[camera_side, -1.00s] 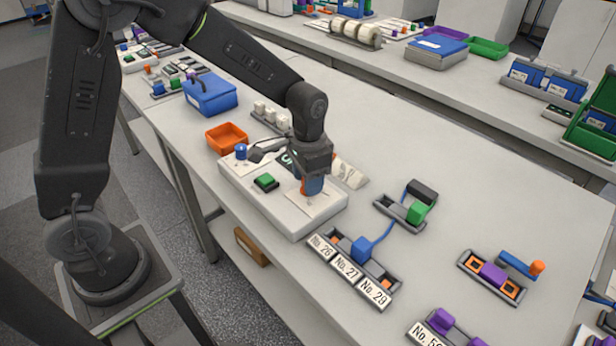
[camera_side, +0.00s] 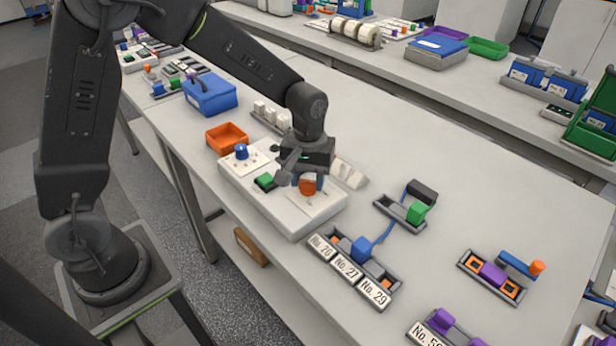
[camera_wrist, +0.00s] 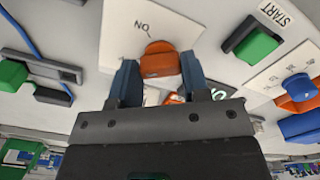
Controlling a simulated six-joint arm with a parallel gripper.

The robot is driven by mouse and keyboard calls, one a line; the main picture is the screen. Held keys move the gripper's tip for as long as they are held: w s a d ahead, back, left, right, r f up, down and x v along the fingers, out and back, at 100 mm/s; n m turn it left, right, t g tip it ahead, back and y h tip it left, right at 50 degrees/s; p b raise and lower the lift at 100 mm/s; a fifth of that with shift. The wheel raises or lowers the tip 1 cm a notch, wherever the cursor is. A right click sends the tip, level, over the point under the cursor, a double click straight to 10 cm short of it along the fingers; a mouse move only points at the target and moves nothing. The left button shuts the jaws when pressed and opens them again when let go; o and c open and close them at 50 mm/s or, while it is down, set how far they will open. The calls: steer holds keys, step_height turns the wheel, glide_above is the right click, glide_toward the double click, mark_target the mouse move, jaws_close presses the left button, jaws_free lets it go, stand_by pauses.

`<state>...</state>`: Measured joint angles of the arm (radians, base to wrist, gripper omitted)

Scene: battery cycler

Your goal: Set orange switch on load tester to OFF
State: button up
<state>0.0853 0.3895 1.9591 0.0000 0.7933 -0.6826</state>
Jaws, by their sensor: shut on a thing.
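The load tester (camera_side: 290,222) is a light panel box at the table's front edge. Its orange switch (camera_side: 307,187) sits on a white plate (camera_side: 322,203) near the box's right end. My gripper (camera_side: 308,181) points down over the switch and is shut on it. In the wrist view the orange switch (camera_wrist: 160,62) lies between my two blue fingers (camera_wrist: 159,78), which hide part of its sides. Small dark letters stand on the white plate (camera_wrist: 125,25) beyond the switch. I cannot tell for sure which mark the switch points to.
A green button (camera_side: 265,181) and a blue knob (camera_side: 241,152) sit left of my gripper on the same box. An orange bin (camera_side: 227,137) and a blue case (camera_side: 210,95) stand behind. Holders with coloured blocks stand at the right.

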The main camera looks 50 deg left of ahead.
mark_target(308, 182)
steer(key=shift+n, duration=0.7)
steer(key=o, duration=0.9)
step_height(308, 182, up, 14)
steer(key=shift+f, duration=0.1)
